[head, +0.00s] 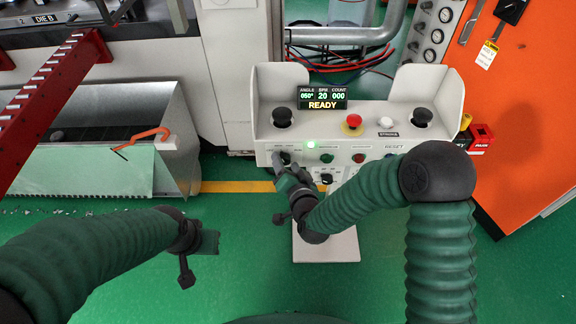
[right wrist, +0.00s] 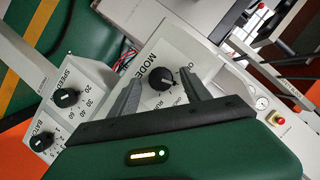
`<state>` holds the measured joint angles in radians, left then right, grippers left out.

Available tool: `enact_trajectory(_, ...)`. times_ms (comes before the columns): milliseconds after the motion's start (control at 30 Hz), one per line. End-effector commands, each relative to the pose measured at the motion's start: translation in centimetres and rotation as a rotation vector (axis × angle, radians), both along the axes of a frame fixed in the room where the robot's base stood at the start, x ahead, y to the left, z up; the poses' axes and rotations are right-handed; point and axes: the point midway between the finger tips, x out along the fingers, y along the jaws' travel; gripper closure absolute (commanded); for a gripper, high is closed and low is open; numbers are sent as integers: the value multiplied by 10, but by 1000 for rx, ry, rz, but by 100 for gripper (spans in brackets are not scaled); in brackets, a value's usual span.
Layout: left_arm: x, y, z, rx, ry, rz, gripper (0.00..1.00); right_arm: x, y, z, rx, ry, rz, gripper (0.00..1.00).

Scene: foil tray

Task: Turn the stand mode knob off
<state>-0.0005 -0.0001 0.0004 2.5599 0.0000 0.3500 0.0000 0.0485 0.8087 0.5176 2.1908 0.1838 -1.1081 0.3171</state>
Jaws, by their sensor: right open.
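The stand (head: 375,115) is a pale grey control box with a display reading READY. Its mode knob (right wrist: 161,80) is black and round, beside the printed word MODE in the right wrist view. In the head view a dark knob (head: 285,157) at the left of the front panel is partly hidden by my right gripper (head: 284,165). In the right wrist view my right gripper (right wrist: 160,77) is open, with one grey finger on each side of the mode knob. I cannot tell whether the fingers touch it. My left gripper (head: 205,243) hangs over the floor at lower left, its fingers unclear.
The stand also carries a red mushroom button (head: 353,121), black palm buttons and another knob (head: 326,178). SPEED (right wrist: 65,98) and BATCH (right wrist: 40,140) knobs sit nearby. An orange cabinet (head: 530,110) stands at right and a grey open bin (head: 170,115) at left. Green floor lies between.

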Motion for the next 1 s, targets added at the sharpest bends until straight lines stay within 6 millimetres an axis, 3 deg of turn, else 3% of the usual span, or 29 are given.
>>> enact_trajectory(167,0,0,0,0,0,1,100,0,-3,0,3,1,-1,44)
enact_trajectory(600,0,0,0,0,0,0,100,0,-5,-1,2,2,-5,100)
enact_trajectory(1000,0,0,0,0,0,1,100,0,-4,-3,0,6,-1,100)
